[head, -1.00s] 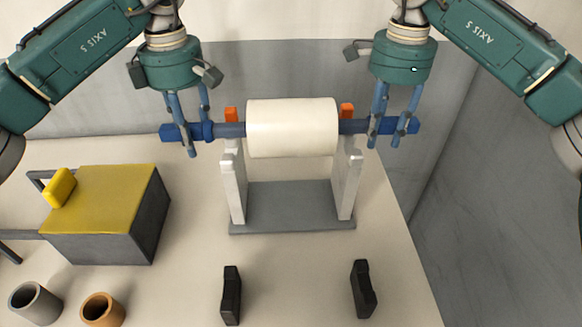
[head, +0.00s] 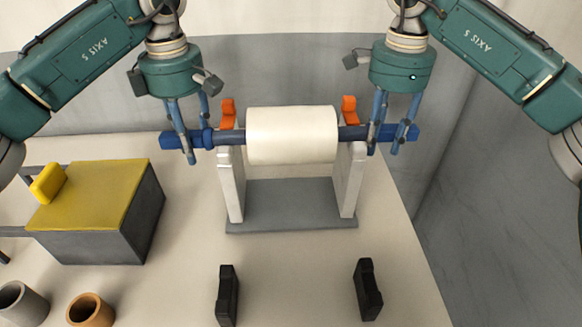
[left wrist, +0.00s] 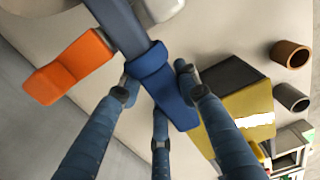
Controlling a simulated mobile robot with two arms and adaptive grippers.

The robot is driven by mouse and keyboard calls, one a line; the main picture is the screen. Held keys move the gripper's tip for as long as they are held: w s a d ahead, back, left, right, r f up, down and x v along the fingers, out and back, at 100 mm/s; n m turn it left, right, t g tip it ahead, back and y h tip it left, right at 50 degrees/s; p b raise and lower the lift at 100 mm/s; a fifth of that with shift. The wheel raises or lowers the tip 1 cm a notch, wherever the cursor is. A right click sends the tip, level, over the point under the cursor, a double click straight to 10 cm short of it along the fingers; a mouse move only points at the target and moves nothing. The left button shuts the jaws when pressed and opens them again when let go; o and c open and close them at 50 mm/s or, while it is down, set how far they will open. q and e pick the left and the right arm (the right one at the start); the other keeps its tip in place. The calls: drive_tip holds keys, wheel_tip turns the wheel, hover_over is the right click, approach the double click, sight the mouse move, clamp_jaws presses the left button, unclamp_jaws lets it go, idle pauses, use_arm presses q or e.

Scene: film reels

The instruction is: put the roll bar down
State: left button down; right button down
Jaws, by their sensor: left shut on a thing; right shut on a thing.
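The roll bar is a blue bar (head: 231,136) through a white roll (head: 291,135), and it lies level across the stand (head: 290,204). My left gripper (head: 191,145) is shut on the bar's left end, and my right gripper (head: 388,140) is shut on its right end. The stand has two white uprights on a grey base, and the bar is at their tops. I cannot tell whether it fully rests there. Orange latches (head: 349,108) stand up behind the bar. In the left wrist view the bar (left wrist: 160,75) runs between my fingers beside an orange latch (left wrist: 68,65).
Two black blocks (head: 227,295) (head: 368,290) stand on the table in front of the stand. A grey box with a yellow top (head: 95,190) is at the left. A grey cup (head: 22,304) and an orange cup (head: 90,310) stand at the front left. The table between is clear.

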use_arm(q)
drive_tip(key=shift+f+b, duration=0.45)
drive_tip(key=shift+f, duration=0.05)
use_arm(e)
drive_tip(key=shift+s+a+f, duration=0.1)
drive_tip(key=shift+f, duration=0.45)
use_arm(q)
drive_tip(key=c, duration=1.7)
unclamp_jaws()
drive_tip(key=shift+f, duration=0.2)
use_arm(e)
drive_tip(key=c, duration=1.7)
unclamp_jaws()
drive_tip(key=shift+f, duration=0.2)
use_arm(q)
drive_tip(key=o, duration=0.4)
drive_tip(key=shift+r, duration=0.1)
use_arm(e)
drive_tip(key=o, duration=0.4)
drive_tip(key=shift+r, duration=0.1)
use_arm(q)
drive_tip(key=shift+o, duration=0.2)
drive_tip(key=shift+d, duration=0.15)
use_arm(e)
drive_tip(key=shift+o, duration=0.2)
use_arm(q)
drive_tip(key=shift+r, duration=0.1)
